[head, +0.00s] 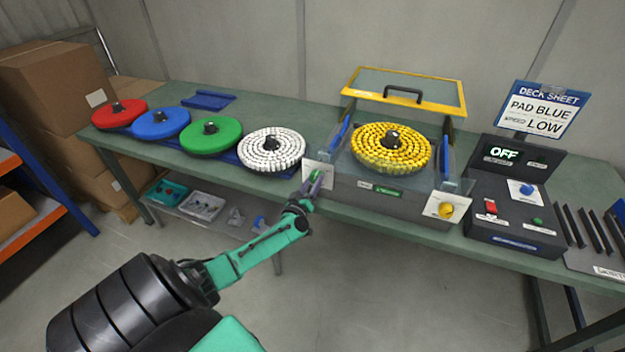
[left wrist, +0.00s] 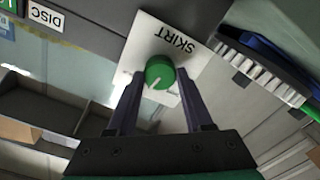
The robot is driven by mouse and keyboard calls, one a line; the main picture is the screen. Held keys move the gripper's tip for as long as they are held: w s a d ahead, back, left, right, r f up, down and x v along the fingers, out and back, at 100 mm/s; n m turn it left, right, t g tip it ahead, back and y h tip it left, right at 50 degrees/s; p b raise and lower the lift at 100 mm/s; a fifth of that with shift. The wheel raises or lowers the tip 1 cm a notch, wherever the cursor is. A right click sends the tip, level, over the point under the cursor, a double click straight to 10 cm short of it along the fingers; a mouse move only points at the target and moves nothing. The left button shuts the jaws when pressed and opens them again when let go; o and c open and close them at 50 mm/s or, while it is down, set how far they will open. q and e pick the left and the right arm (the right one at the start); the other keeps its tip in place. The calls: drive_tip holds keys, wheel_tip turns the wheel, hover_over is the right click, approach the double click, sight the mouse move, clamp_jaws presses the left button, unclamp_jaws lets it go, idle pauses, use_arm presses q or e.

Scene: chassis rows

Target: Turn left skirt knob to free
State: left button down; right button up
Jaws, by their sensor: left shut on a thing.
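The left skirt knob (left wrist: 160,70) is green with a white pointer line, on a white plate (left wrist: 152,37) lettered SKIRT in the left wrist view. The pointer slants to the lower left there. My left gripper (left wrist: 160,82) has one finger on each side of the knob and is shut on it. In the head view my left gripper (head: 312,187) is at the left front corner of the grey machine (head: 400,204) and mostly hides the knob. The right gripper is out of view.
The yellow-framed lid (head: 405,88) is raised above a yellow disc (head: 391,150). A yellow knob (head: 446,210) is at the machine's right corner. A white disc (head: 271,149) and a green disc (head: 211,137) lie to the left. A control box (head: 512,210) reading OFF stands right.

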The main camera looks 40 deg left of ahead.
use_arm(q)
drive_tip(key=n, duration=0.5)
drive_tip(key=shift+f+n, duration=0.15)
drive_tip(key=shift+n, duration=0.15)
drive_tip(key=n+b, duration=0.1)
drive_tip(key=n, duration=0.4)
drive_tip(key=shift+n, duration=0.3)
drive_tip(key=shift+c, duration=1.5)
unclamp_jaws()
